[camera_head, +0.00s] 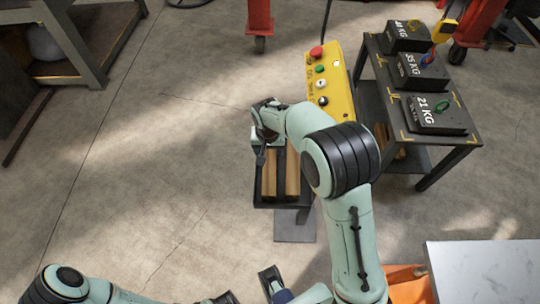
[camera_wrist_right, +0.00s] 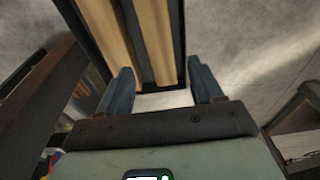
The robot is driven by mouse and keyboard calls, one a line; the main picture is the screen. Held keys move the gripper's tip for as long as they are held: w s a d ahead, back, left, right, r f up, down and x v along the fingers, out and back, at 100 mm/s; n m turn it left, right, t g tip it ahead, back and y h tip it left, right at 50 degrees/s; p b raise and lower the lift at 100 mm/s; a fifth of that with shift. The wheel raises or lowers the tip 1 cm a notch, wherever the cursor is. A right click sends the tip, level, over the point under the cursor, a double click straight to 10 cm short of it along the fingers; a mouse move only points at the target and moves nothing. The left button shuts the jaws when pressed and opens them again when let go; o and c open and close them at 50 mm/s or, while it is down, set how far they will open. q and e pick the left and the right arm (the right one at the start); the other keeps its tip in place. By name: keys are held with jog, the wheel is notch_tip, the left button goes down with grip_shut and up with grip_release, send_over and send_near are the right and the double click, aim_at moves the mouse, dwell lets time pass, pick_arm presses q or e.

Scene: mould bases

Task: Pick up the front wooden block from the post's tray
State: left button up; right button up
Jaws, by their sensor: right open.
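Two long wooden blocks lie side by side in the post's dark tray (camera_head: 264,204). In the head view one block (camera_head: 292,174) is on the right and the other (camera_head: 269,182) on the left, partly hidden by my arm. My right gripper (camera_head: 259,158) is at the tray's left side, open and empty. In the right wrist view its fingers (camera_wrist_right: 160,66) are apart, with the tray's end rim (camera_wrist_right: 165,90) and one block (camera_wrist_right: 154,40) showing between them. The other block (camera_wrist_right: 108,25) lies to the left. My left gripper (camera_head: 250,288) is at the bottom edge, partly cut off.
A yellow control box (camera_head: 328,78) with buttons stands behind the tray. A dark table (camera_head: 455,100) at the right bears several black weight blocks (camera_head: 437,112). A grey bench (camera_head: 90,80) stands at the far left. The floor (camera_head: 150,170) left of the tray is clear.

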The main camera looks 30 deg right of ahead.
jog(key=b, duration=0.1)
send_over(269, 164)
jog(key=f, duration=0.7)
jog(key=shift+s+a+f, duration=0.15)
jog(key=shift+s+a, duration=0.1)
jog(key=shift+s, duration=0.05)
jog(key=f, duration=0.3)
jog(key=f+b, duration=0.1)
jog(key=f, duration=0.1)
jog(key=shift+w+d, duration=0.1)
jog(key=shift+d, duration=0.2)
jog(key=shift+w+f, duration=0.15)
jog(key=shift+f, duration=0.3)
jog(key=c, duration=1)
jog(key=shift+o, duration=0.2)
jog(key=shift+r, duration=0.15)
